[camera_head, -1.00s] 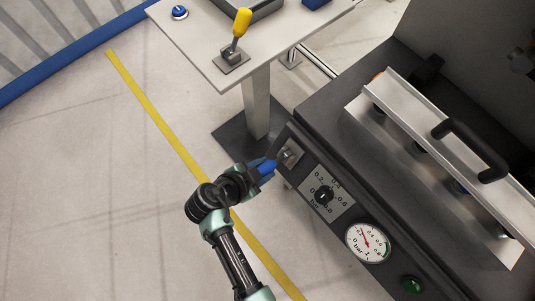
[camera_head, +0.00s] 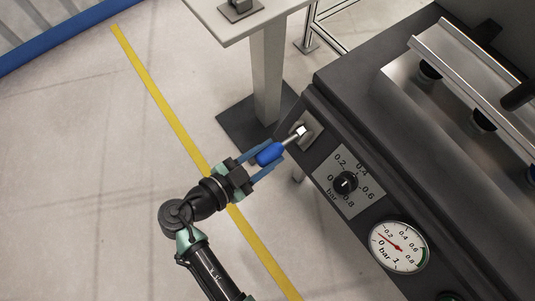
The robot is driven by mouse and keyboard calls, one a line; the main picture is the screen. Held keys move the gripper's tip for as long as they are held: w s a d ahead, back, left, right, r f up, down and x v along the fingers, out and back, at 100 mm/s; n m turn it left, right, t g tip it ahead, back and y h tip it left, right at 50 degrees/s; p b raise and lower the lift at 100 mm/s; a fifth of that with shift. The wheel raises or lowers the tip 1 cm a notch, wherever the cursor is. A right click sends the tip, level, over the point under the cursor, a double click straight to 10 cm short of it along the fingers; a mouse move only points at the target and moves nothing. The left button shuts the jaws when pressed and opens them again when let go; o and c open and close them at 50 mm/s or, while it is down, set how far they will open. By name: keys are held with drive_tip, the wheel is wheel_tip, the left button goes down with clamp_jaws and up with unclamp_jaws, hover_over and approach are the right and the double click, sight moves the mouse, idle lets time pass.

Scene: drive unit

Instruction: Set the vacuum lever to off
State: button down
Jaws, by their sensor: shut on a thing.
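The vacuum lever (camera_head: 271,153) has a blue grip on a thin metal shaft. It sticks out to the lower left from a small metal plate (camera_head: 304,131) at the left end of the dark machine's front panel. My gripper (camera_head: 268,160) is shut on the blue grip, with one blue finger on each side of it. The arm reaches up from the bottom of the view. I cannot read any on or off marking at the lever.
Beside the lever on the panel are a black knob (camera_head: 345,183) with a bar scale and a round pressure gauge (camera_head: 398,246), its needle near the low end. A light table (camera_head: 245,22) stands behind. The floor to the left is open, crossed by a yellow line (camera_head: 165,97).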

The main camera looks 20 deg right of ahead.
idle(0.4)
drive_tip(key=shift+c, duration=2.3)
unclamp_jaws()
drive_tip(key=shift+f, duration=0.1)
drive_tip(key=v, duration=1.3)
